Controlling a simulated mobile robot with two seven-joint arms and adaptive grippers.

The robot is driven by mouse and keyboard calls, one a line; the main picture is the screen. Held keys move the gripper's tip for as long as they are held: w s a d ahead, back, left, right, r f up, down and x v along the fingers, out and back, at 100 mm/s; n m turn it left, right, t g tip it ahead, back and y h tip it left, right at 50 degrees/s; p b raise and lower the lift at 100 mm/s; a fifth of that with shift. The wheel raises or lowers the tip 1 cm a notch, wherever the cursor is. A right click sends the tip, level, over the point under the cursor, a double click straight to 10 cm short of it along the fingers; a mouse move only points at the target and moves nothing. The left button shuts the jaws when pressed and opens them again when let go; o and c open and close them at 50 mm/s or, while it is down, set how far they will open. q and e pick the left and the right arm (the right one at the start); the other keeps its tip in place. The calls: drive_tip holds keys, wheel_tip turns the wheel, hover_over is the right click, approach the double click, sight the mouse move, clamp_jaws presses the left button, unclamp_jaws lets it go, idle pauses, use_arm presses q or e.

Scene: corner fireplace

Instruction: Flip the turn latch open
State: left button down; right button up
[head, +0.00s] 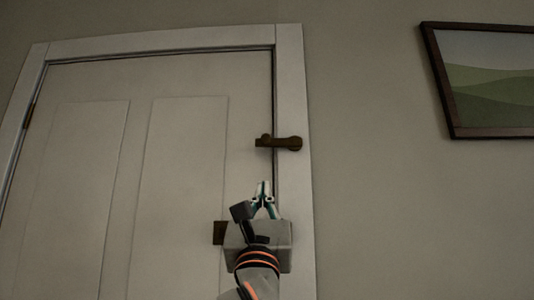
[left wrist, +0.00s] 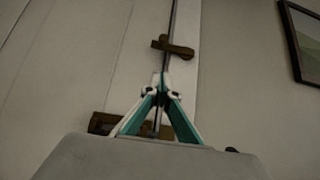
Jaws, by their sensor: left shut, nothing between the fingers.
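The turn latch (head: 280,143) is a dark brown bar with a round pivot on the white door frame. Its bar lies about level and reaches left across the gap onto the door (head: 185,165). The latch also shows in the left wrist view (left wrist: 173,46), above the fingertips. My left gripper (head: 263,184) is shut and empty, pointing up below the latch and apart from it in the head view. The gripper shows in the left wrist view (left wrist: 162,76) with its fingertips together. My right gripper is not in view.
A second brown fitting (head: 219,232) on the door is partly hidden behind my left gripper; it also shows in the left wrist view (left wrist: 100,123). A framed picture (head: 437,80) hangs on the wall at the right. The wall between frame and picture is bare.

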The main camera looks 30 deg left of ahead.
use_arm(q)
drive_tip(key=p, duration=0.1)
approach(265, 144)
drive_tip(key=w+a, duration=0.2)
drive_tip(key=w, duration=0.2)
wheel_tip(265, 144, up, 4)
drive_tip(key=shift+a+r+p, duration=0.1)
drive_tip(key=shift+p, duration=0.45)
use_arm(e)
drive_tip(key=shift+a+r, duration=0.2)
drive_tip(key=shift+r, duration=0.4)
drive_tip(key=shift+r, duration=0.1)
use_arm(q)
drive_tip(key=shift+r, duration=0.15)
drive_tip(key=shift+a+p, duration=0.15)
drive_tip(key=shift+p, duration=0.2)
drive_tip(key=shift+r, duration=0.1)
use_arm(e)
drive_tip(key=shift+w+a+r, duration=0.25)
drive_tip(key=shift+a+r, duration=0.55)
